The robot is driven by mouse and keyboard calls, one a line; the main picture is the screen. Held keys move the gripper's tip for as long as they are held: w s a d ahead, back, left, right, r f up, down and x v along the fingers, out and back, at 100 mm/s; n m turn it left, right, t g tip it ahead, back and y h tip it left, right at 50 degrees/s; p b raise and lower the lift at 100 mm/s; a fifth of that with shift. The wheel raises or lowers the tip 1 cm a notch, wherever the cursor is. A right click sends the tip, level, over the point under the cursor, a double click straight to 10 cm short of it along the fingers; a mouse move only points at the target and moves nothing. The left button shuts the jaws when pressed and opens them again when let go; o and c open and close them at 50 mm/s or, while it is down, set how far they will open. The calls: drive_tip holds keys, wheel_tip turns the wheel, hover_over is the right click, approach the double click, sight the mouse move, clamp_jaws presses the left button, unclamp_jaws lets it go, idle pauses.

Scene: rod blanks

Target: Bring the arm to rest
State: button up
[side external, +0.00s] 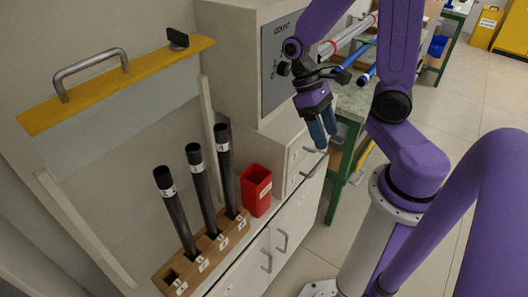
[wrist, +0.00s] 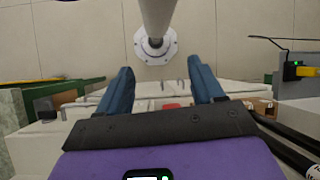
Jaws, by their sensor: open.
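My gripper (side external: 322,132) hangs at the upper middle of the side view, blue fingers pointing down, above the front edge of the cabinet. In the wrist view my gripper (wrist: 162,82) has its two fingers wide apart with nothing between them. Three dark rods stand in a wooden rack (side external: 163,272) at lower left: a left rod (side external: 178,215), a middle rod (side external: 204,195) and a right rod (side external: 226,170). Each has a white label band near its top. The rack's nearest slot looks empty. My gripper is well apart from the rods.
A red open container (side external: 256,190) stands right of the rack on the cabinet (side external: 295,215). A grey box marked COUNT (side external: 283,60) stands behind my gripper. A yellow bar with a handle (side external: 115,85) is at upper left. A green-framed bench (side external: 352,105) stands behind; open floor (side external: 455,110) lies right.

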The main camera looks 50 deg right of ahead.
drive_tip(key=s+a+r+n+t, duration=0.4)
drive_tip(key=s+a+n+t, duration=0.1)
drive_tip(key=n, duration=0.6)
drive_tip(key=shift+s+a+r+t, duration=0.2)
drive_tip(key=shift+a+r+t, duration=0.3)
drive_tip(key=shift+a, duration=0.5)
